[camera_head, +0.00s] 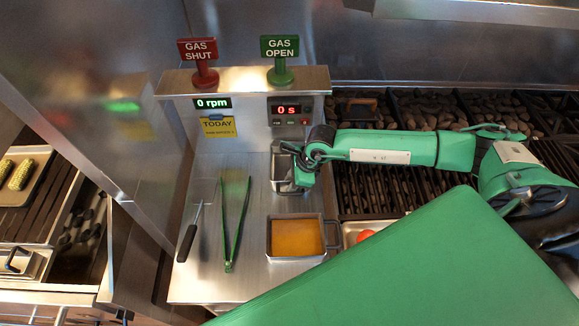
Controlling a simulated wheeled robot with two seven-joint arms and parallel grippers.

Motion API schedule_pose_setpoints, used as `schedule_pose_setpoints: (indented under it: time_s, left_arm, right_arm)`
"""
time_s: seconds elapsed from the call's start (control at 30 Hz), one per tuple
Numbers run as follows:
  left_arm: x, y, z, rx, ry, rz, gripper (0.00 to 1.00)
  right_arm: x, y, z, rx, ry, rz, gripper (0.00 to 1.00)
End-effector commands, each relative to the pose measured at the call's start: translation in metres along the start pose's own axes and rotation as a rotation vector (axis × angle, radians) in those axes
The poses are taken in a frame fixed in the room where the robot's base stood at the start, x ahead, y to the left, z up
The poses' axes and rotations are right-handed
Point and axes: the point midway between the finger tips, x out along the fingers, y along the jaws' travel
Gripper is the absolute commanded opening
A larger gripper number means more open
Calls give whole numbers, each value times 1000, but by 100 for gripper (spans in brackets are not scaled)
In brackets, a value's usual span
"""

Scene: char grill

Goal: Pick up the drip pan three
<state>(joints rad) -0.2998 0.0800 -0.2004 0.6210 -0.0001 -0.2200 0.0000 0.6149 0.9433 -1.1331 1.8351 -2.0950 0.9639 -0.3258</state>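A small steel pan (281,184) stands on the metal counter (255,190), below the panel with the red display. My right gripper (294,168) comes in from the right and is at this pan, covering its right side. Its fingers are small and partly hidden, so I cannot tell whether they grip the pan. A second steel pan (269,240) holding an orange filling stands nearer on the counter, with a handle on its right. No label shows which is drip pan three. My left gripper is not in view.
Green tongs (234,225) and a dark-handled spatula (188,240) lie left of the pans. A tray with a red item (365,235) sits right. The grill grate (380,190) lies under my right arm. Gas signs (280,48) stand on the panel behind.

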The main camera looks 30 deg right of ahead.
Motion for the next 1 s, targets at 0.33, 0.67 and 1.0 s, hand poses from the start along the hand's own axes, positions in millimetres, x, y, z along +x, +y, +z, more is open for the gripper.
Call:
schedule_pose_setpoints:
  time_s: [0.33,0.67,1.0]
  left_arm:
    - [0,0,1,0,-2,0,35]
    - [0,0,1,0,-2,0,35]
    - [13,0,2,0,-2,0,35]
  right_arm:
    - [1,0,0,0,0,0,5]
    - [1,0,0,0,-1,-1,0]
    - [-9,-2,5,-2,-3,-3,0]
